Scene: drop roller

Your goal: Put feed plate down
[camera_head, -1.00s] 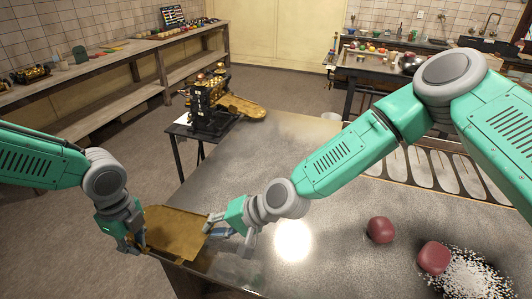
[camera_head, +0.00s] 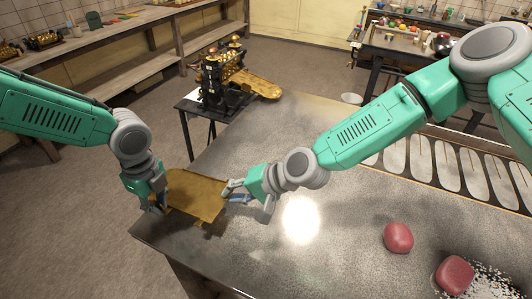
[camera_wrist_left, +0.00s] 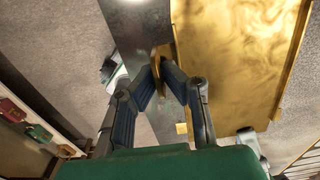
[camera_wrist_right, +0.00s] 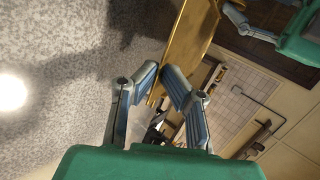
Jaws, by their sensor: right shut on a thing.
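The feed plate (camera_head: 198,194) is a flat golden tray with low rims, roughly level over the near left corner of the steel table. A dark shadow shows at its near edge; I cannot tell whether it touches the table. My left gripper (camera_head: 160,206) is at its left end, and in the left wrist view the fingers (camera_wrist_left: 162,66) close on the rim of the plate (camera_wrist_left: 240,60). My right gripper (camera_head: 232,190) is shut on the right end; the right wrist view shows its fingertips (camera_wrist_right: 160,74) at the golden edge (camera_wrist_right: 185,45).
The steel table (camera_head: 270,235) is clear right of the plate. Two red lumps (camera_head: 398,238) and white powder lie near right. A small black stand (camera_head: 222,118) carries a black-and-gold machine with a golden tray (camera_head: 255,84). A row of pale panels (camera_head: 440,165) lies behind my right arm.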

